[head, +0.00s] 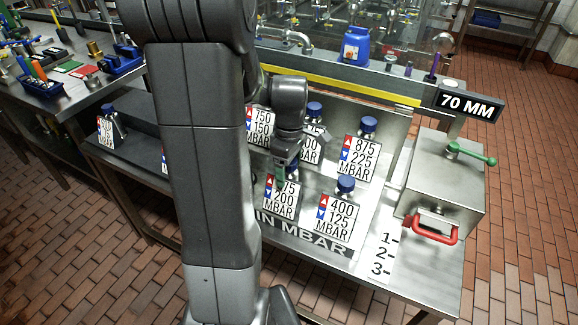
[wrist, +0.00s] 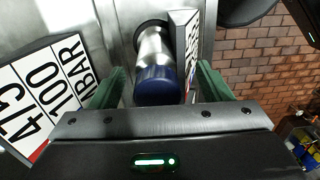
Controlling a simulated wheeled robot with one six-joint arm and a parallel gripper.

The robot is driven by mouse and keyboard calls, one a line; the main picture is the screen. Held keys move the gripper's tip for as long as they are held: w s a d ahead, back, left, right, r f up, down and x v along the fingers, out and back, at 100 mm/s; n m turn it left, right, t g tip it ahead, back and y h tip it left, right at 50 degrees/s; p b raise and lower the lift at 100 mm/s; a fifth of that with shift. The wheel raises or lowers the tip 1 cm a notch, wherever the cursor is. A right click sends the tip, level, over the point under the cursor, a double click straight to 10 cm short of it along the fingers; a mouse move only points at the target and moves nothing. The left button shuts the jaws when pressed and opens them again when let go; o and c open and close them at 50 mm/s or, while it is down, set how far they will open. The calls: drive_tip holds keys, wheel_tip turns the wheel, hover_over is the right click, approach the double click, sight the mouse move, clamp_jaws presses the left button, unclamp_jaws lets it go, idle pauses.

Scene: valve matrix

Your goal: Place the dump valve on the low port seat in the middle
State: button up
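My gripper (head: 284,172) is low over the slanted steel panel, just above the tag ending in 75 and 200 (head: 282,200). In the wrist view its two green fingers stand apart on either side of a steel valve with a blue cap (wrist: 158,84). A gap shows beside the valve, so it does not look clamped. A tag seen nearly edge-on (wrist: 185,45) is beside the valve. In the head view this valve is hidden behind my gripper. No label names the dump valve, and I cannot tell which port seat is the middle low one.
Blue-capped valves with tags stand close by: 875/225 (head: 360,155), 400/125 (head: 338,215) and 750/150 (head: 260,128). A steel box with a red handle (head: 440,190) is at right.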

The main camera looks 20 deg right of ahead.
wheel_tip(320, 180, up, 12)
drive_tip(key=shift+w+d+r+p, duration=0.15)
drive_tip(key=shift+p, duration=0.2)
idle(0.4)
idle(1.0)
